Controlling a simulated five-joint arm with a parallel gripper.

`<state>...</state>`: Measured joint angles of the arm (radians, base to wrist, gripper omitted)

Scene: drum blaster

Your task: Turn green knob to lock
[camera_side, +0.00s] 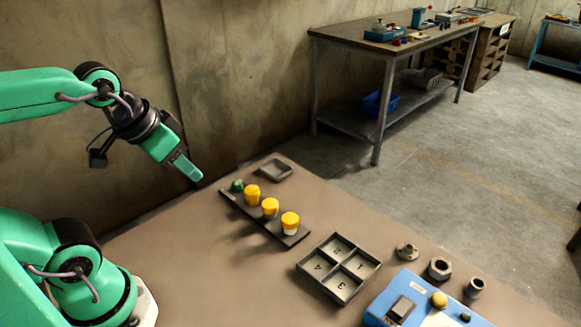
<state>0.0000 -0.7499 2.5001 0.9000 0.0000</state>
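The green knob (237,186) is small and dark green. It sits at the far left end of a dark rectangular board (227,201) on the brown table. Three yellow-topped pieces stand in a row beside it on the same board. My gripper (195,175) is in the air, up and to the left of the green knob, and apart from it. Its green tip points down and to the right. From this side I cannot tell whether its fingers are open or shut. I see nothing held at the tip. The knob's turn position is too small to read.
A small grey tray (273,171) lies behind the board. A numbered compartment tray (352,252), several metal parts (439,268) and a blue box (378,309) with a yellow button are to the right. A concrete wall (220,70) rises behind. The table's left middle is clear.

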